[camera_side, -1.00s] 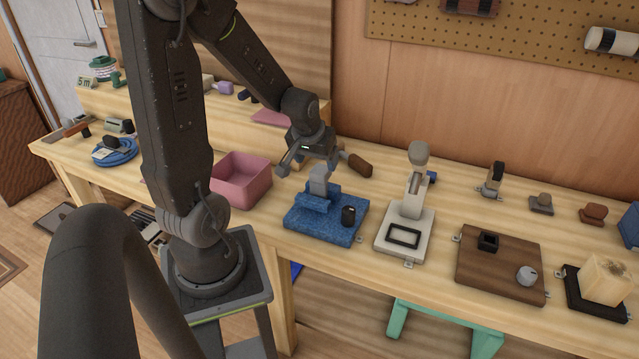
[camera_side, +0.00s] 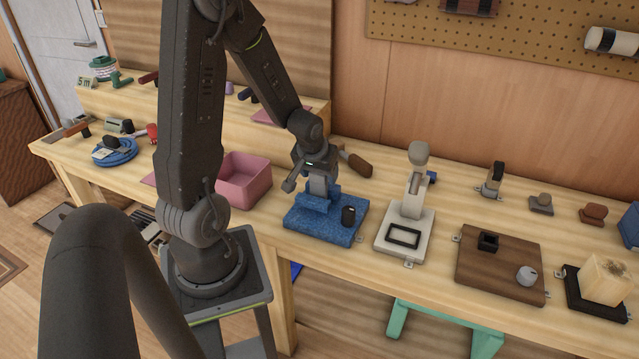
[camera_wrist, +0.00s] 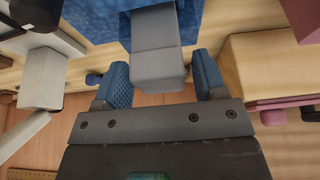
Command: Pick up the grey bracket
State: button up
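The grey bracket (camera_side: 317,188) stands upright on a bright blue block with a blue base (camera_side: 338,229). In the wrist view the grey bracket (camera_wrist: 157,52) rises between my two blue-tipped fingers. My gripper (camera_side: 318,174) is over the bracket's upper end in the side view. In the wrist view my gripper (camera_wrist: 161,84) is open, with one finger on each side of the bracket and narrow gaps visible. The bracket's foot is hidden in the wrist view.
A pink bin (camera_side: 243,190) is close on the left. A pale fixture with a tall post (camera_side: 416,183) stands to the right. A brown-handled tool (camera_side: 356,164) lies behind.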

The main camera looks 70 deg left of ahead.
jog(key=c, duration=0.9)
notch_tip(320, 180, up, 10)
jog(key=shift+c, duration=0.2)
